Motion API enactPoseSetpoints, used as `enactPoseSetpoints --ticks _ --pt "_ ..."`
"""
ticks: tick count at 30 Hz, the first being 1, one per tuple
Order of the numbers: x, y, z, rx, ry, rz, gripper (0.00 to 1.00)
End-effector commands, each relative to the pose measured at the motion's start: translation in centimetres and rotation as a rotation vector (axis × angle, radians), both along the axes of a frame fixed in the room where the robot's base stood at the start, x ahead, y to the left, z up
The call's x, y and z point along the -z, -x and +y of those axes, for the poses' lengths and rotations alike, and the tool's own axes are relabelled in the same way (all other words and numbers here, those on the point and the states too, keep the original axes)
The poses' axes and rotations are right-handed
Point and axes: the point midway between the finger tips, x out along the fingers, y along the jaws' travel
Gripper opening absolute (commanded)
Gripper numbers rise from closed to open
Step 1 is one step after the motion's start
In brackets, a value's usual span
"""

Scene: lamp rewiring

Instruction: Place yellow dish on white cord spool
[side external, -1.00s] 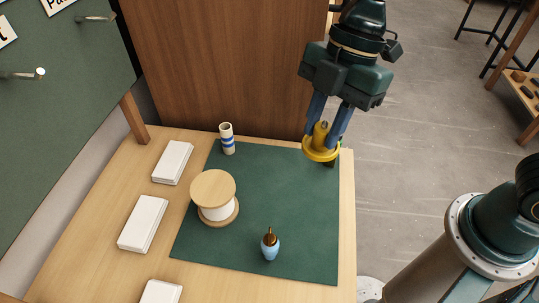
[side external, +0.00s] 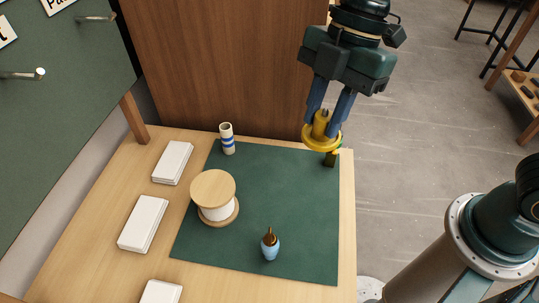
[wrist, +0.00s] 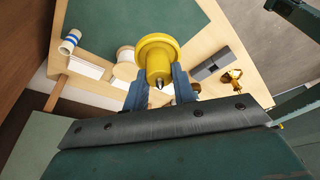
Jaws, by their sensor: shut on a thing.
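My gripper (side external: 327,116) is shut on the yellow dish (side external: 322,138), with its fingers on either side of the dish's upright stem. The dish hangs level above the far right corner of the green mat. In the wrist view, the dish (wrist: 157,47) sits between the finger ends and covers part of the scene below. The white cord spool (side external: 217,208), with pale wooden end discs, stands upright on the mat, left of and nearer than the gripper. Its top disc is bare. The wrist view shows the spool (wrist: 124,69) partly behind the dish.
A blue bottle with a brown tip (side external: 270,245) stands near the mat's front. A blue-striped white roll (side external: 227,139) stands at the back. White boxes (side external: 144,222) line the table's left. The green mat (side external: 290,210) is otherwise mostly clear.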

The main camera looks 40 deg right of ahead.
Motion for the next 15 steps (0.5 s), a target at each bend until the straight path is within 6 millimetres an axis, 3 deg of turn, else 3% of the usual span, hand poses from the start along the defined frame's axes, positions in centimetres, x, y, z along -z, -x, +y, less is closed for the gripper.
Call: enactPoseSetpoints --ticks 8,15 --pt "0.0 -1.8 2.0 -0.035 -0.001 0.002 0.03" --pt "0.4 -4.6 5.7 -0.096 -0.002 0.003 0.03"
